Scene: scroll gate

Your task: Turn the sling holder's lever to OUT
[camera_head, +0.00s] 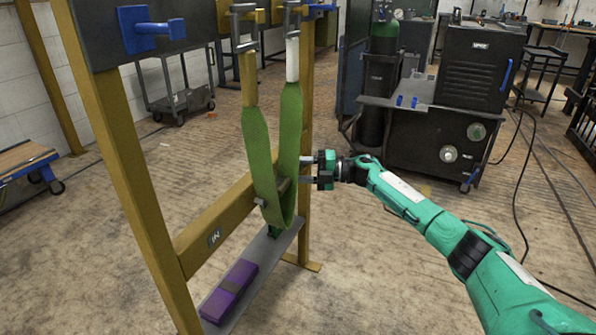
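A green sling (262,150) hangs in a loop from two grey hooks at the top of a yellow-brown frame (135,170). A cross beam (228,215) runs behind the sling and carries an "IN" label (215,238). A small grey peg (260,202) shows at the sling's lower left, and a grey piece (283,185) shows inside the loop; I cannot tell which is the lever. No OUT label is readable. My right gripper (306,171) is open, its fingers apart one above the other, close to the sling's right strap. Contact is unclear. My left gripper is not in view.
Blue handles (150,30) are on the frame's dark upper panel. A purple block (230,290) lies on a grey plate (270,250) below the sling. A dark welding machine (480,65) on a cabinet stands behind my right arm.

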